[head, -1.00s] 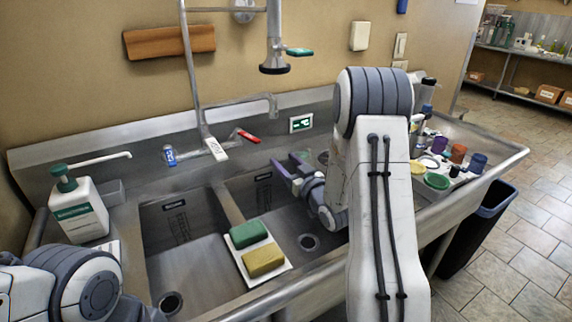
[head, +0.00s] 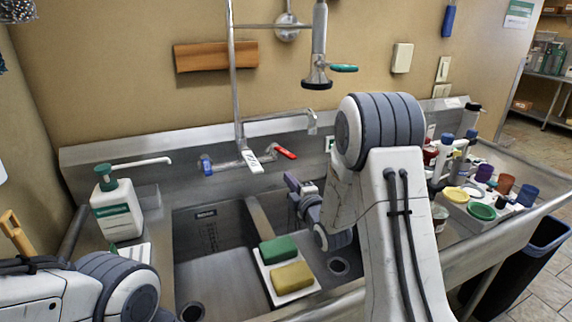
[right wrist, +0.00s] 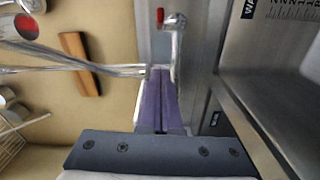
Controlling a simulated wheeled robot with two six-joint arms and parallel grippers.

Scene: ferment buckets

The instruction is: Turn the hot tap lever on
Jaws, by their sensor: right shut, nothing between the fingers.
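The hot tap lever (head: 285,152) is red and points right from the chrome tap body on the sink's back ledge. In the right wrist view a red-tipped part (right wrist: 160,17), seemingly this lever, shows at the top on a chrome fitting. My right gripper (head: 291,182) is in front of and below the lever in the head view, over the right basin, apart from it. In the right wrist view its purple fingers (right wrist: 161,72) are together and empty, their tips close to the chrome pipework; contact cannot be told. My left gripper is out of view.
The blue lever (head: 207,165) is left of the faucet. A soap bottle (head: 117,205) stands on the left ledge. Green (head: 279,249) and yellow (head: 292,276) sponges lie between the basins. Cups and bottles crowd the right drainboard (head: 530,190). The sprayer (head: 317,75) hangs above.

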